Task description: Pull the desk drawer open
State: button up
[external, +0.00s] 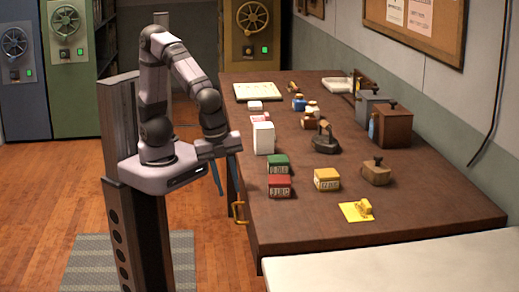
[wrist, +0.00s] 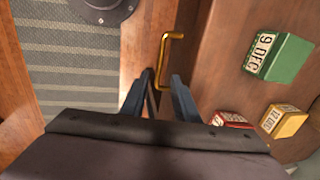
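The brown desk (external: 300,215) has a brass, bracket-shaped drawer handle (external: 239,213) on its left side. The handle also shows in the wrist view (wrist: 168,36), at the desk's edge. The drawer front is seen too edge-on to make out its outline, and I see no clear gap. My gripper (external: 229,186) points down beside the desk's left edge, above and a little behind the handle in the external view. Its two dark blue fingers are apart, with nothing held.
A green block (external: 278,164), a red block (external: 279,186) and a yellow block (external: 327,179) stand on the desk near the handle side. A white carton (external: 263,138) stands farther back. A pale counter (external: 390,268) is in front. The floor left of the desk is open.

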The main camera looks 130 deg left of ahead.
aim_at(234, 212)
jog(key=shift+w+a+f+b, duration=0.15)
jog(key=shift+f, duration=1.05)
jog(key=shift+w+a+f+b, duration=0.15)
jog(key=shift+a+f+b, duration=0.05)
jog(key=shift+f, duration=0.95)
jog(key=shift+w+a+f+b, duration=0.15)
jog(key=shift+f, duration=1.05)
grip_shut()
